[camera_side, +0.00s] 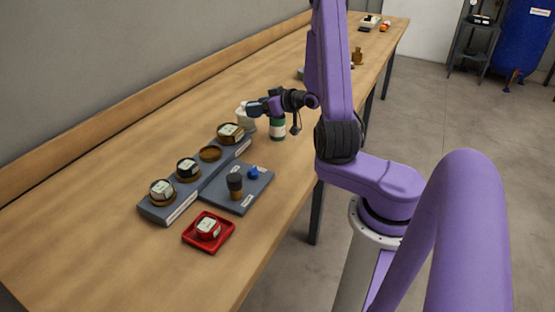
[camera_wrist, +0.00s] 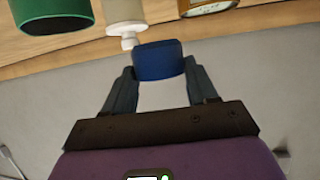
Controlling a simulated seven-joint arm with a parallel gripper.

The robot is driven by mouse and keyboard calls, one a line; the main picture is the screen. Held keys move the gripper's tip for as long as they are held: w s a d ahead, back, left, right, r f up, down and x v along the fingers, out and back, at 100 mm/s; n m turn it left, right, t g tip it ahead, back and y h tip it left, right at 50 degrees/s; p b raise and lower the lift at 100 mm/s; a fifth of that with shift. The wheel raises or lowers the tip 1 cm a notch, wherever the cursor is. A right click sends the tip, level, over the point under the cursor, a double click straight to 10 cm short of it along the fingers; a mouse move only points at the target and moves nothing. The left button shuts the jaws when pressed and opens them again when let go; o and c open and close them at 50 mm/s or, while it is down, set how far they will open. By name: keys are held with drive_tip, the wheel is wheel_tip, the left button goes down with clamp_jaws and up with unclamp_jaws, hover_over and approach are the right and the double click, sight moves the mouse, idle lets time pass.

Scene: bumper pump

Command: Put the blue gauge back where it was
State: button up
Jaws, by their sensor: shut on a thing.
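My gripper (camera_side: 258,107) is shut on the blue gauge, holding it in the air over the far end of the gauge rack. In the wrist view the blue gauge (camera_wrist: 160,62) sits between the two fingers, its blue side showing; its face is not visible. The grey rack (camera_side: 176,210) has a row of round brown seats. One seat (camera_side: 210,153) is empty, between a dark-rimmed gauge (camera_side: 188,170) and a brown-rimmed gauge (camera_side: 230,133). Another pale gauge (camera_side: 162,193) sits at the near end.
A grey tray (camera_side: 222,203) beside the rack holds a dark-topped stamp-like piece (camera_side: 235,186) and a small blue knob (camera_side: 253,173). A green-and-white bottle (camera_side: 277,130) and white container (camera_side: 243,115) stand near my gripper.

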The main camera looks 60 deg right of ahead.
drive_tip(key=s+a+f, duration=0.2)
drive_tip(key=s+a, duration=0.2)
drive_tip(key=s, duration=0.6)
drive_tip(key=shift+s+a+f, duration=0.1)
drive_tip(key=shift+f, duration=1.85)
drive_tip(key=shift+s+a+f, duration=0.1)
drive_tip(key=shift+f, duration=1.8)
drive_tip(key=shift+f, duration=0.6)
drive_tip(key=o, duration=1.2)
drive_tip(key=shift+o, duration=0.2)
